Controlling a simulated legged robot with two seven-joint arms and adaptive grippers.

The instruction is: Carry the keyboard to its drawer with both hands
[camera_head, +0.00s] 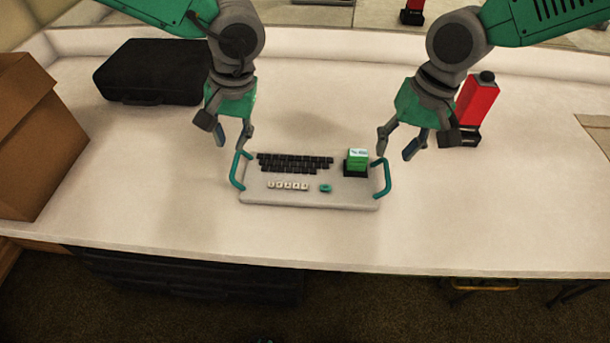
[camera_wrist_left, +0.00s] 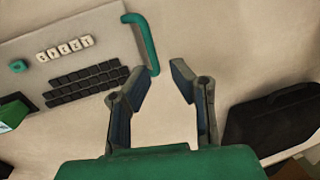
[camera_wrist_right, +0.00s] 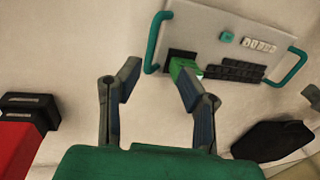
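The keyboard (camera_head: 310,195) is a flat light-grey board lying on the white table, with dark keys, a row of white lettered keys and a green block (camera_head: 356,158) in a black holder at its right end. It has a green handle at each end, left (camera_head: 236,172) and right (camera_head: 387,178). My left gripper (camera_head: 232,140) is open and empty above and just behind the left handle; the left wrist view shows that handle (camera_wrist_left: 142,42) beyond the fingertips. My right gripper (camera_head: 396,150) is open and empty above the right handle, which shows ahead in the right wrist view (camera_wrist_right: 155,40).
A black case (camera_head: 150,72) lies at the back left, and a cardboard box (camera_head: 38,135) stands at the left edge. A red object with a black base (camera_head: 477,105) stands close behind my right gripper. The table (camera_head: 480,220) is clear at the front and right. A dark drawer-like unit (camera_head: 190,275) shows below the table edge.

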